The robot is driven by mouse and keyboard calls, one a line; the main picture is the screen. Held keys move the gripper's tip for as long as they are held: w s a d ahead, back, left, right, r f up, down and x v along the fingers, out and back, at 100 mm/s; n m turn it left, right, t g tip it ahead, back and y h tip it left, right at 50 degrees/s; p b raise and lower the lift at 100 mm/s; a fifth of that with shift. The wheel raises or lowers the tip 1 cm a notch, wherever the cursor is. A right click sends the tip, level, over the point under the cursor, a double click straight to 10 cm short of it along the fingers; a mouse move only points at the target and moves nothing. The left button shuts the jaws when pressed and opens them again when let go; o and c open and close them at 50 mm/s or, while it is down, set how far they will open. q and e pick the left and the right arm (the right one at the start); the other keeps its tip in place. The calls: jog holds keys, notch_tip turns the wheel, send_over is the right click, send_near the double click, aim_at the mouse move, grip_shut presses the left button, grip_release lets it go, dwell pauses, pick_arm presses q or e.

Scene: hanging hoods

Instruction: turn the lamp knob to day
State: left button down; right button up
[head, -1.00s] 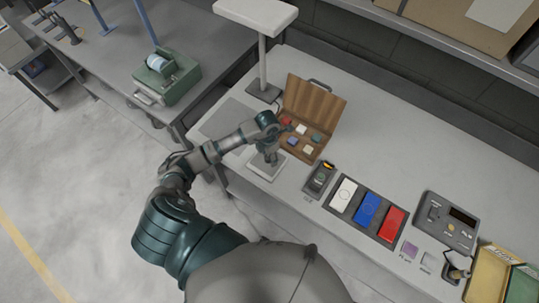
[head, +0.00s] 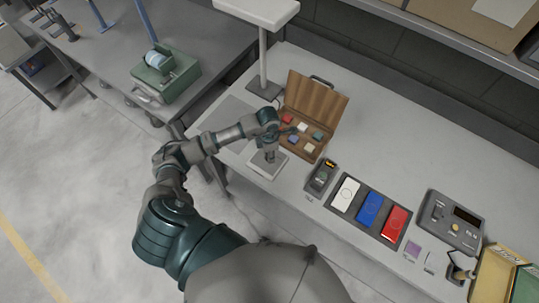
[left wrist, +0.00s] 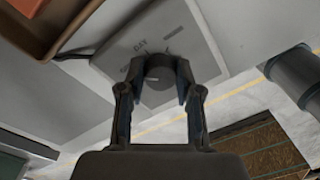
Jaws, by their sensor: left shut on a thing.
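The lamp knob (left wrist: 160,75) is a dark round knob on a pale square plate (left wrist: 196,32) in the left wrist view. The plate carries printed marks; one reads DAY, and other marks beside it are partly covered. My left gripper (left wrist: 160,92) is shut on the knob, with a finger on each side of it. Which mark the knob points to is hidden by the fingers. In the head view the plate (head: 261,172) lies at the bench's front edge, with my left gripper (head: 270,154) reaching down onto it. The white lamp (head: 257,9) stands on a post behind. My right gripper is out of view.
An open wooden case (head: 318,98) with coloured blocks stands close behind my left gripper. A small dark meter (head: 321,177) and a tray with white, blue and red blocks (head: 370,207) lie to the right. A grey control box (head: 447,220) is farther right.

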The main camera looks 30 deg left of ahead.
pick_arm(q)
jog(key=m+b, duration=0.2)
jog(key=shift+w+f+m, duration=0.15)
jog(key=shift+m, duration=0.25)
jog(key=m+b, duration=0.3)
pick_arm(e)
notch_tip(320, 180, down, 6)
pick_arm(q)
jog(key=shift+m+b, duration=0.3)
jog(key=shift+b, duration=0.05)
jog(key=shift+m+b, duration=0.4)
jog(key=shift+m, duration=0.1)
jog(key=shift+r+m, duration=0.25)
jog(key=shift+m, duration=0.05)
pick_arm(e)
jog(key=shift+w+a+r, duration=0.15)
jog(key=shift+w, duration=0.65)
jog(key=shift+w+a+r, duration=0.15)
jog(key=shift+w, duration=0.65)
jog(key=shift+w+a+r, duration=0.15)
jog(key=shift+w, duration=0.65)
pick_arm(q)
jog(key=c, duration=0.8)
grip_release()
jog(key=shift+f, duration=0.1)
